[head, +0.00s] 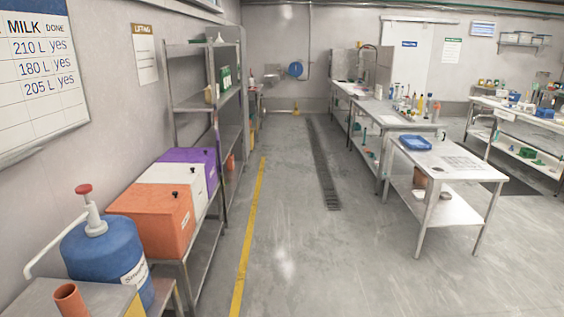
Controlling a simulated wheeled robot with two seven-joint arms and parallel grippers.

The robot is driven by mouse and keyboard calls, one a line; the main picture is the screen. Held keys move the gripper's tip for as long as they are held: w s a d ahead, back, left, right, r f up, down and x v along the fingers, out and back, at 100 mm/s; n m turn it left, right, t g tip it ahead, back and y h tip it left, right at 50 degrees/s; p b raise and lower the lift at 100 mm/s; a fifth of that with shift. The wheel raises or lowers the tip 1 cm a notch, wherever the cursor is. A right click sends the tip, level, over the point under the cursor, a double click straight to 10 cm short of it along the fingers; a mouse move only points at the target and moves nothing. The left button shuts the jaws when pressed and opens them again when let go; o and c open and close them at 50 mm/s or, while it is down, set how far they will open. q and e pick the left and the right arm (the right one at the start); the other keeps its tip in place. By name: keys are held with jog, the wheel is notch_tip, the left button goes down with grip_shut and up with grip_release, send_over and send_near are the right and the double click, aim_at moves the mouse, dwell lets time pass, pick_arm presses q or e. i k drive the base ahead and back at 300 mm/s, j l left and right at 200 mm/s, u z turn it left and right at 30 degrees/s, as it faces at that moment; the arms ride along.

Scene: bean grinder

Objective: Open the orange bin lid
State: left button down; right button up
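The orange bin (161,222) stands on a metal shelf at the lower left in the head view. It is box-shaped, with a flat orange lid (152,200) that lies shut on top. A small dark knob (188,196) sits on the bin's top near its right side. Neither of my grippers shows in this view, and nothing touches the bin's lid.
A white bin (178,175) and a purple bin (192,157) stand behind the orange one. A blue drum (105,257) with a red-topped pump is in front of it. The floor (300,250) to the right is clear, up to metal tables (445,162).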

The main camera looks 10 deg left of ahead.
aim_at(139, 199)
jog(key=i+u, duration=0.15)
jog(key=i, duration=0.35)
jog(key=i+l+u, duration=0.2)
jog(key=i, duration=0.3)
jog(key=i+l+u, duration=0.15)
jog(key=i, duration=0.35)
jog(key=i+l+u, duration=0.15)
jog(key=i, duration=0.35)
jog(key=l, duration=0.1)
